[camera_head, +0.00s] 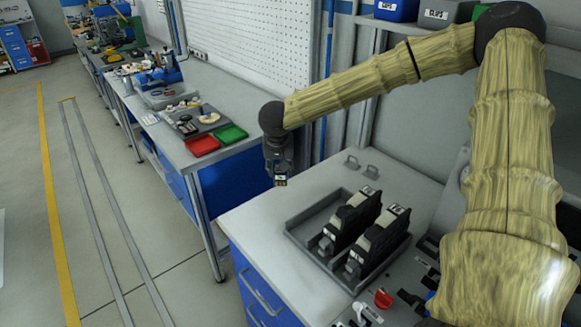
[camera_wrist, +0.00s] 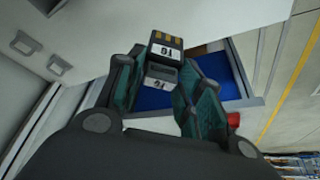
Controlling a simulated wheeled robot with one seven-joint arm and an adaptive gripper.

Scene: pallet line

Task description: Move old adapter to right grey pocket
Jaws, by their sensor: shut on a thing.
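My gripper (camera_head: 280,168) hangs at the end of my arm, over the near left corner area of the workbench. It is shut on the old adapter (camera_head: 280,181), a small dark block with gold contacts. In the wrist view the adapter (camera_wrist: 165,47) shows a white label, with the jaws (camera_wrist: 155,90) on both sides of it. Two small grey holders, probably the grey pockets, stand at the back of the bench; the right one (camera_head: 371,172) is beside the left one (camera_head: 352,163). The adapter is apart from both. Their insides are not clear.
A grey tray (camera_head: 300,240) holding two upright black devices (camera_head: 352,215) stands on the near bench. A red knob (camera_head: 383,298) is in front of it. Red (camera_head: 202,146) and green (camera_head: 231,134) trays lie on the farther bench. The bench top left of the grey tray is clear.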

